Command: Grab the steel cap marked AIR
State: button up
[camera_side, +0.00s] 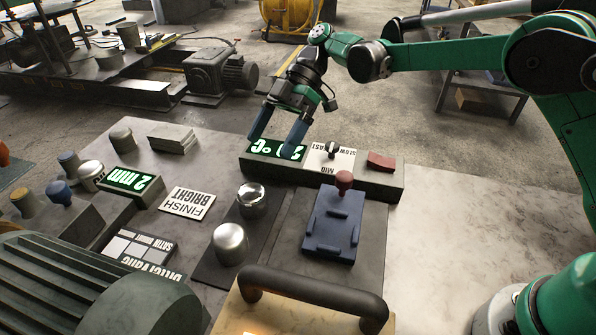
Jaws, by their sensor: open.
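Two shiny domed steel caps stand on a dark plate left of centre: one further back (251,200) and one nearer the camera (230,243). Another small shiny steel cap (91,175) stands at the far left among coloured knobs. I cannot read the marking AIR on any of them. My gripper (277,138) has blue fingers spread apart with nothing between them. It points down in front of or over the box with a lit green display (262,150), behind the caps and apart from them. The fingers partly hide the display.
A blue block tool with a red knob (335,221) lies right of the caps. A dark curved handle (315,297) crosses the front. A ribbed motor (90,295) fills the front left. A "2 mm" display (135,181) stands left. The table's right side (450,230) is clear.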

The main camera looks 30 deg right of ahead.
aim_at(234, 227)
jog(key=s+a+f+n+g, duration=0.1)
jog(key=s+a+f+n, duration=0.1)
jog(key=a+f, duration=0.1)
jog(key=s+a+f+n+g, duration=0.1)
jog(key=s+a+f, duration=0.1)
jog(key=a+f, duration=0.1)
jog(key=s+a+f+n+g+y, duration=0.1)
jog(key=s+a+f+n, duration=0.1)
jog(key=a+f, duration=0.2)
jog(key=shift+s+a+n, duration=0.1)
jog(key=shift+a+n, duration=0.15)
jog(key=shift+n, duration=0.05)
jog(key=shift+c, duration=0.2)
jog(key=c, duration=1.4)
jog(key=shift+c, duration=0.3)
jog(key=shift+r, duration=0.15)
